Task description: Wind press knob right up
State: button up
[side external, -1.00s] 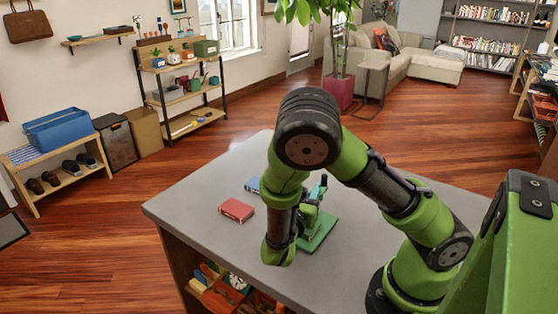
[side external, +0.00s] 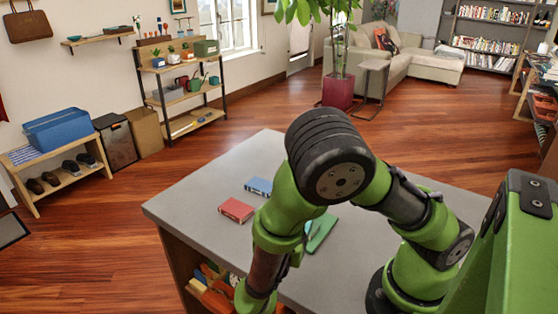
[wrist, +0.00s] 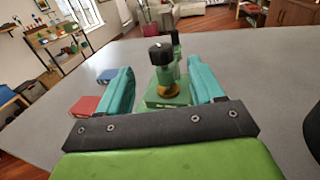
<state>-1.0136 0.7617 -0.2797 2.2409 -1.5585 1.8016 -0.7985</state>
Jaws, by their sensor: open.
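The press is a small green device. In the wrist view its base (wrist: 168,101) sits on the grey tabletop, with an upright carrying a black knob (wrist: 160,53) and a brass-coloured ring below. A second dark-topped post stands just behind the knob. My gripper (wrist: 160,78) is open, its two teal fingers apart to the left and right of the press as seen from the wrist. No contact with the knob is visible. In the side view only part of the green press base (side external: 322,234) shows; my arm hides the rest, and the fingers cannot be made out there.
A red book (side external: 236,210) and a blue book (side external: 258,187) lie flat on the grey table (side external: 190,207), left of the press. The tabletop around them is clear. Shelves below the table's front edge hold several small things (side external: 208,290).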

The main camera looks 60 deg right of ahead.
jog(key=v, duration=0.6)
